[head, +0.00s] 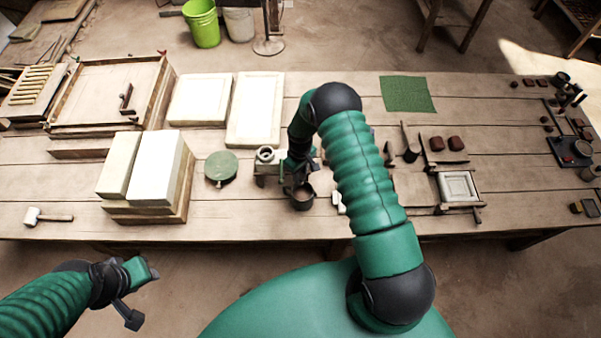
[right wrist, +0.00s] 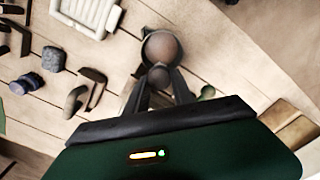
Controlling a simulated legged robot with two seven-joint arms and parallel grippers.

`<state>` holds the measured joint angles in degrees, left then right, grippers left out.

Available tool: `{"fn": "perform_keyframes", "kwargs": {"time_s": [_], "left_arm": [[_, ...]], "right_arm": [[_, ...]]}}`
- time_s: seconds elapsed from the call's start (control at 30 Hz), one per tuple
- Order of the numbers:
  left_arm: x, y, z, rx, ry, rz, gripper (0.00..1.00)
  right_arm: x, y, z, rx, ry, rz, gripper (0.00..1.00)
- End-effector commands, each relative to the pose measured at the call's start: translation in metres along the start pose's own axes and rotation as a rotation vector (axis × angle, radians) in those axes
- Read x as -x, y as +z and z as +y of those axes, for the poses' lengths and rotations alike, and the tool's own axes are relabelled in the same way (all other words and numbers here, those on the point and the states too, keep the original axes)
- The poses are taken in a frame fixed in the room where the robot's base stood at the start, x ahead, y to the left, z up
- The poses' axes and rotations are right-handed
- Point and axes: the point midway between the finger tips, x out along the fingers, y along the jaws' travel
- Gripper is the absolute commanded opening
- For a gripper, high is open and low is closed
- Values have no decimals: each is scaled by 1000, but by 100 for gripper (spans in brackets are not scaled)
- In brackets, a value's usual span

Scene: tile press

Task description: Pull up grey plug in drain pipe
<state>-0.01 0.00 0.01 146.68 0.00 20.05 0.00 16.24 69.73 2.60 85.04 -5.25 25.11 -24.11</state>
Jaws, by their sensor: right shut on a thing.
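My right gripper (head: 296,178) reaches down over the bench, just above a small dark cup (head: 302,199) beside a pale block with a round opening (head: 265,155). In the right wrist view, its two fingers (right wrist: 159,82) are closed on a small dark grey round thing (right wrist: 158,76), which looks like the plug. A brown round shape (right wrist: 161,47) lies just beyond the fingertips. I cannot make out the drain pipe clearly, nor whether the plug is still seated. My left gripper (head: 140,291) is open and empty in front of the bench, at lower left.
White slabs on a wooden stand (head: 150,214) and a green disc (head: 221,167) lie left of the right gripper. A mallet (head: 47,216) lies at the front left. A framed tile (head: 457,187) and small tools lie to the right. A green mat (head: 407,94) lies at the back.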

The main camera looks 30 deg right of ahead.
Motion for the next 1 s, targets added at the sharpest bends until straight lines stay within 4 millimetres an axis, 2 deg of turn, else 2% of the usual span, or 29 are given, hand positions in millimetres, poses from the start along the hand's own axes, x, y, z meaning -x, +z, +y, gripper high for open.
{"fn": "perform_keyframes", "kwargs": {"time_s": [0.03, 0.4, 0.6, 0.87, 0.9, 1.0], "left_arm": [[0, 0, 0, 0, 0, 0, 36], [0, 0, 0, 0, 0, 0, 36], [2, 0, 0, 0, 0, 0, 36], [2, 0, 0, 0, 0, 0, 36], [2, 0, 0, 0, 0, 0, 36], [2, 0, 0, 0, 0, 0, 36]], "right_arm": [[-2, 7, 2, -2, 0, -16, 0], [-2, 8, 2, -2, 0, -17, 0], [18, 7, 2, -2, 0, -15, 0], [20, 8, 2, -3, 0, -17, 0], [20, 8, 2, -3, 0, -17, 33], [20, 7, 2, -2, 1, -13, 46]]}}
